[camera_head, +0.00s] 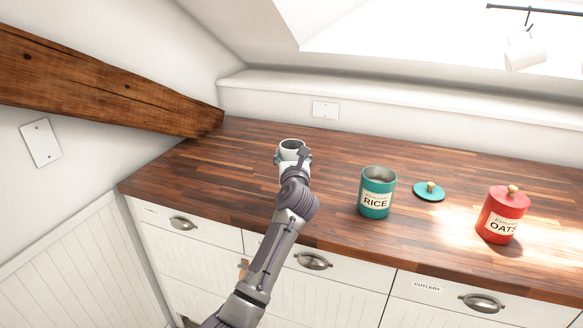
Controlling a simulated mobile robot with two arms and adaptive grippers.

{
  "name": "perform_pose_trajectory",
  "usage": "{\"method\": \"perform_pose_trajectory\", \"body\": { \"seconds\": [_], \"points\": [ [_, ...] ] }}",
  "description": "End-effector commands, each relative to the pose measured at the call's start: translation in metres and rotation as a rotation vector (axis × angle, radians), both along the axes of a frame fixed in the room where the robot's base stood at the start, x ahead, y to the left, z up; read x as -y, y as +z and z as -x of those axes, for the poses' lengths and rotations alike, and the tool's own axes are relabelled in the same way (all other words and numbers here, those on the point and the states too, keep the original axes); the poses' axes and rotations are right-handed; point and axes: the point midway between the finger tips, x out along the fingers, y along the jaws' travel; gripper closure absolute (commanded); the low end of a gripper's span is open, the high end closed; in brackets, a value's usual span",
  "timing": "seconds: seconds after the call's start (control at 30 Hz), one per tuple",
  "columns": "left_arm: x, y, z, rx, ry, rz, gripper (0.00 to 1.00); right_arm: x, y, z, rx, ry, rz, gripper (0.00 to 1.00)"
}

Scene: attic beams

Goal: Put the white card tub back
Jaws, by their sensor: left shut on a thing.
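The white card tub (291,145) is at the left part of the wooden counter in the head view. Its open rim and dark inside show, and my arm hides much of its front. My left gripper (296,157) is shut on the tub from the near side. I cannot tell whether the tub touches the counter or hangs just above it. My right gripper is not in view.
A teal rice tin (377,193) stands open on the counter (250,210), its teal lid (429,190) beside it. A red oats tin (502,214) stands farther right. A sloping beam (100,82) borders the left. The counter's back left is clear.

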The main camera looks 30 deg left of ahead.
Motion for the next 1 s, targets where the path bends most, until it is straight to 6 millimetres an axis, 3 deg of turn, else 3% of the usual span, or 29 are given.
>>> {"method": "perform_pose_trajectory", "body": {
  "seconds": [0.3,0.73,0.77,0.9,1.0],
  "points": [
    [-0.002,-0.04,0.0,-0.004,-0.001,0.0,0.68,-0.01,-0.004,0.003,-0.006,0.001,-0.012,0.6],
    [-0.001,-0.046,0.0,0.001,0.0,0.001,0.68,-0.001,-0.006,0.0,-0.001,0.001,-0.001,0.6],
    [-0.001,-0.046,0.0,0.001,0.0,0.001,0.32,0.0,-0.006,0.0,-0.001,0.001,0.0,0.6],
    [-0.001,-0.045,0.0,-0.001,0.0,0.001,0.08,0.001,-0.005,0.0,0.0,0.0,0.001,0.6],
    [-0.001,-0.045,0.0,-0.001,0.0,0.001,0.08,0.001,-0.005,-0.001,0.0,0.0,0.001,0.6]
  ]
}}
